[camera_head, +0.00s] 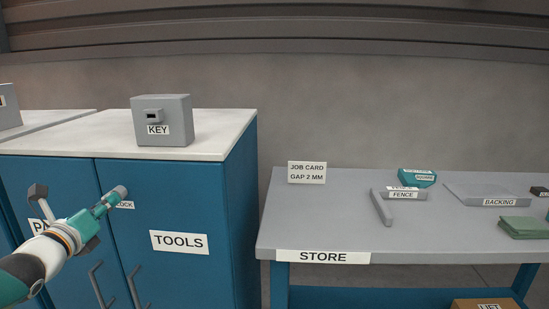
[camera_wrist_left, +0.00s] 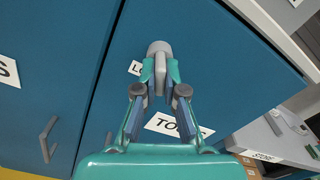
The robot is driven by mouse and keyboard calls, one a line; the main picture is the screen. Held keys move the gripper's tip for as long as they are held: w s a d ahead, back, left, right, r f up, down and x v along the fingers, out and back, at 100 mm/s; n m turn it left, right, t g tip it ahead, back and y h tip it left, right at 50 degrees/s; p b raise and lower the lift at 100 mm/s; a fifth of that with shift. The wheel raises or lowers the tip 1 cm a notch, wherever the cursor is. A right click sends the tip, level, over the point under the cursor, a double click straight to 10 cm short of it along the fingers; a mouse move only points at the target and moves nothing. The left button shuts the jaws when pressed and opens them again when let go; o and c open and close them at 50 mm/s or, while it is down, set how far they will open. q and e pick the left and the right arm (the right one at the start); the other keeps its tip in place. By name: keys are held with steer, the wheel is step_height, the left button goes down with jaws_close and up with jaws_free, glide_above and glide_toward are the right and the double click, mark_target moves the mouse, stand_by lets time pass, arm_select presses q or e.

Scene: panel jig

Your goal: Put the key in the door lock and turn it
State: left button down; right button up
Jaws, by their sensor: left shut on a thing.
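My left gripper (camera_head: 108,200) is at the front of the blue cabinet, beside the LOCK label (camera_head: 126,205). In the left wrist view its fingers (camera_wrist_left: 158,80) are shut on a small grey piece, the key (camera_wrist_left: 159,70), mostly hidden between them. The key's far end meets the round grey door lock (camera_wrist_left: 159,47), which also shows in the head view (camera_head: 120,191). I cannot tell how deep the key sits or whether it is turned. The blue door (camera_head: 180,205) with the TOOLS label looks shut. My right gripper is not in view.
A grey box (camera_head: 173,108) labelled KEY stands on the white cabinet top (camera_head: 100,142). Bar handles (camera_head: 134,287) stick out low on the doors. To the right, the STORE table (camera_head: 320,225) holds a job card, fence pieces and backing; its front left is clear.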

arm_select(q)
steer(key=shift+r+m+b, duration=0.15)
steer(key=shift+m+b, duration=1.15)
steer(key=shift+b, duration=0.45)
steer(key=shift+m+b, duration=0.35)
steer(key=shift+m, duration=0.05)
steer(key=shift+r+m, duration=0.1)
steer(key=shift+m, duration=0.2)
steer(key=c, duration=1.2)
jaws_free()
steer(key=shift+w+f, duration=0.15)
steer(key=shift+f, duration=0.05)
steer(key=shift+s+a+f+b, duration=0.15)
steer(key=shift+s+b, duration=0.15)
steer(key=shift+s, duration=1.2)
steer(key=shift+s+a+r+b, duration=0.1)
steer(key=shift+s+b, duration=0.2)
steer(key=shift+s, duration=1.25)
steer(key=shift+s+a+f+b, duration=0.15)
steer(key=shift+s+b, duration=0.15)
steer(key=shift+s, duration=1.2)
